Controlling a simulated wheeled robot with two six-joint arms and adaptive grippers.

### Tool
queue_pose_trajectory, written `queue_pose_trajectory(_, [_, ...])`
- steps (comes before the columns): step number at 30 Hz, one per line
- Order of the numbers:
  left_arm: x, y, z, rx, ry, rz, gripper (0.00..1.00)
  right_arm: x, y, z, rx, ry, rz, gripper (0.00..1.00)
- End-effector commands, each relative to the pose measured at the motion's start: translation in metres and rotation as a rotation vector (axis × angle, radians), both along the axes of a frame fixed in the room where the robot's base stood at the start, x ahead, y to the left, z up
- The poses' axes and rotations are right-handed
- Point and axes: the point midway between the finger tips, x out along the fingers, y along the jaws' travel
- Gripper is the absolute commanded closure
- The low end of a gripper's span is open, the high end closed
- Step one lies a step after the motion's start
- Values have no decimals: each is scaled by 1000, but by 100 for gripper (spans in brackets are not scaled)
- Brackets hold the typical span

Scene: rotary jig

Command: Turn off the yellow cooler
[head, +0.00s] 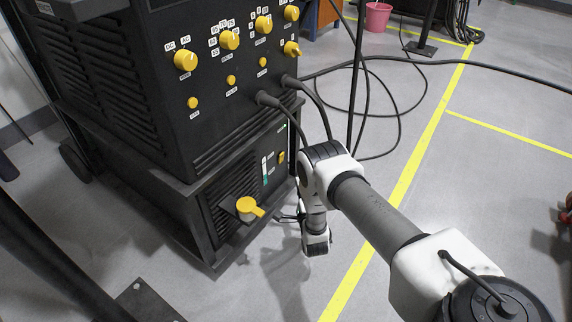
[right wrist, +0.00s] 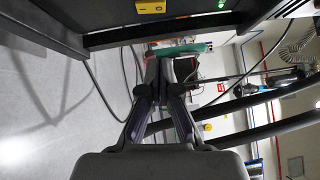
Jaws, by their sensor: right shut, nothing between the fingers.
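The cooler (head: 222,205) is the black lower unit under the black machine in the head view. Its front has a yellow switch (head: 282,157), a lit green lamp (head: 283,125), a level gauge and a yellow cap (head: 250,208). In the right wrist view, the yellow switch (right wrist: 151,7) and green lamp (right wrist: 221,4) show at the top edge. My right gripper (right wrist: 160,62) is shut and empty, apart from the switch and below it in that view. In the head view, it is small and partly hidden at the cooler's front right, beside my white wrist. My left gripper is not in view.
The upper machine (head: 170,90) carries several yellow knobs. Black cables (head: 322,108) hang from its front, close to my right arm, and loop over the floor. Yellow lines (head: 400,190) mark the grey floor. A pink bucket (head: 377,17) stands at the back.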

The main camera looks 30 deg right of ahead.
Motion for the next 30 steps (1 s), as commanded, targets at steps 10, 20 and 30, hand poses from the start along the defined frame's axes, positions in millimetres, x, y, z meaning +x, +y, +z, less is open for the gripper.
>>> queue_pose_trajectory(10, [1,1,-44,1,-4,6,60,70,-30,2,0,-4,-1,100])
queue_pose_trajectory(20, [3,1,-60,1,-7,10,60,103,-13,10,-1,1,0,100])
queue_pose_trajectory(30, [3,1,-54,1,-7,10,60,105,-11,16,-9,21,0,100])
